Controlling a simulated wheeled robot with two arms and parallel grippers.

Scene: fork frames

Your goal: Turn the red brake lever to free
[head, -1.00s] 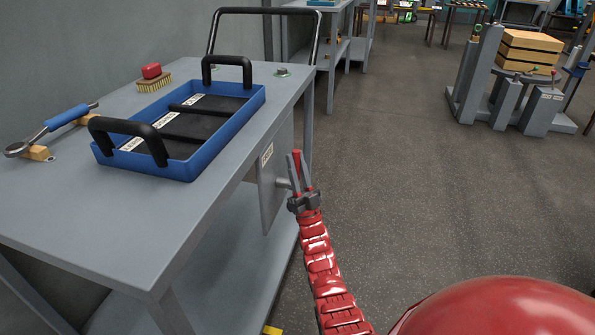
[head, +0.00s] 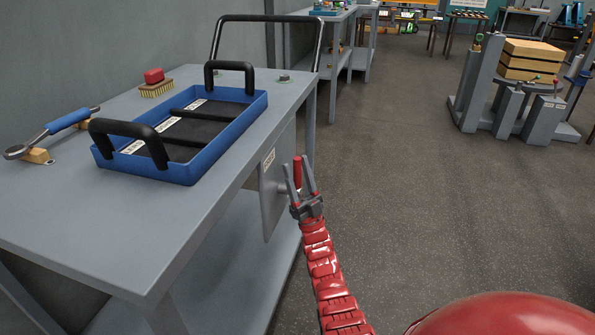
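The red brake lever (head: 297,173) stands about upright beside a grey plate (head: 272,205) on the right side of the cart. A small white label (head: 269,159) is on that plate; its writing is too small to read. My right gripper (head: 297,164) is open, with its two grey fingers on either side of the lever's red handle. A gap shows between the handle and the fingers. The lever's lower end is hidden behind the gripper. My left gripper is not in view.
On the cart's grey top (head: 110,220) are a blue tray (head: 190,172) with black handles, a red-topped brush (head: 155,84) and a blue-handled wrench (head: 65,120). A stand with wooden crates (head: 530,58) is at the far right. The floor between is clear.

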